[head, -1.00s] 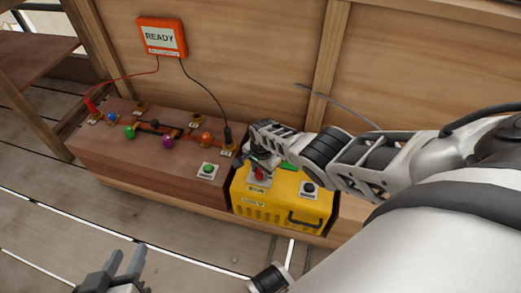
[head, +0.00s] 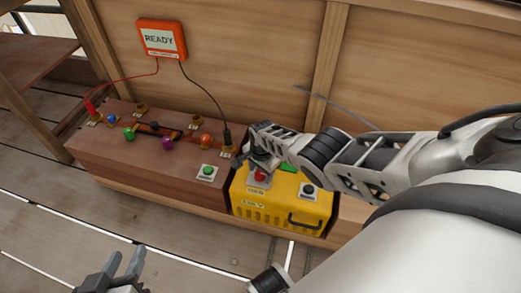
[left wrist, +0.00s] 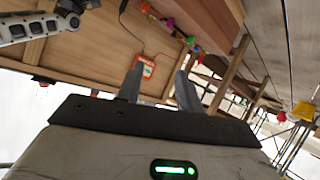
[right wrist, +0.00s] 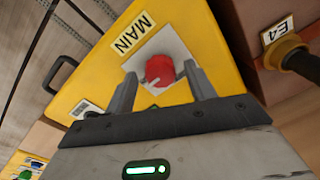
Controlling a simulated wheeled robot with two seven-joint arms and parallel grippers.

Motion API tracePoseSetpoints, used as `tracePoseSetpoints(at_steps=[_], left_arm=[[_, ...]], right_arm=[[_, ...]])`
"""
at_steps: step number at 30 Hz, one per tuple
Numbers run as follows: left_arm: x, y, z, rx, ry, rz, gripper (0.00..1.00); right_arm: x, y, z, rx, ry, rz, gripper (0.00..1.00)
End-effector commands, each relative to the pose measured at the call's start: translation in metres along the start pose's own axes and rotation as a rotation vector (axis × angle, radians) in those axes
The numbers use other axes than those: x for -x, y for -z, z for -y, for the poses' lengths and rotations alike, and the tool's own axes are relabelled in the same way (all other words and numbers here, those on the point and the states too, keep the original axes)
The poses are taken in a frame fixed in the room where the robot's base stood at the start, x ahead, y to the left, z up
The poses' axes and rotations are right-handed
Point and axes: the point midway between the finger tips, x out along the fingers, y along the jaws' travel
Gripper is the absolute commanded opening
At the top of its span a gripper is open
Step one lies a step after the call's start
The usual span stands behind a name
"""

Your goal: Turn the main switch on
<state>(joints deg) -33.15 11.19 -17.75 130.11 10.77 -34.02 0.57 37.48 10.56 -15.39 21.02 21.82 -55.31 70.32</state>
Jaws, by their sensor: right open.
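The main switch is a red knob (right wrist: 160,70) on a light plate on a yellow box (head: 270,212), next to a MAIN label. It also shows in the head view (head: 260,175). My right gripper (right wrist: 159,74) is open, with a fingertip on either side of the knob's near part. I cannot tell whether the fingers touch it. In the head view my right gripper (head: 262,161) is over the knob and partly hides its plate. My left gripper (head: 127,258) is open and empty at the lower left, well away from the box.
A black button (head: 308,189) and a handle are on the yellow box. To its left is a brown bench (head: 130,165) with coloured knobs, a green button (head: 207,170) and cable plugs. An orange READY display (head: 161,39) hangs on the wooden wall. The floor in front is clear.

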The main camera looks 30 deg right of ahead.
Motion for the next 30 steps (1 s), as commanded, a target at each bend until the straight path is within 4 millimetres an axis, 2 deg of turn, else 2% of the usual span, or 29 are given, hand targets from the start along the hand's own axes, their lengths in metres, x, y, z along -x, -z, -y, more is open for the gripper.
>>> tracePoseSetpoints(at_steps=[5,8,13,22,24,26,30], left_arm=[[0.006,0.007,-0.002,-0.001,0.004,0.028,0.36],[0.001,-0.007,0.007,0.019,0.032,0.126,0.36],[0.025,0.011,0.008,0.019,0.069,0.126,0.36],[0.070,0.068,0.007,-0.011,0.124,0.001,0.36],[0.079,0.081,0.006,-0.013,0.134,-0.012,0.36],[0.084,0.087,0.006,-0.014,0.140,-0.023,0.36],[0.084,0.089,0.006,-0.008,0.142,-0.013,0.36]], right_arm=[[0.017,-0.001,0.000,0.000,-0.001,0.002,0.55],[0.035,0.000,0.001,0.000,0.001,0.001,0.55],[0.069,0.000,0.000,0.001,0.000,0.001,0.55],[0.114,0.000,0.000,0.000,0.001,0.000,0.55],[0.131,0.000,0.000,-0.001,0.002,-0.001,0.55],[0.140,0.001,0.000,-0.001,0.001,-0.001,0.55],[0.155,0.001,0.000,0.000,0.001,-0.001,0.55]])
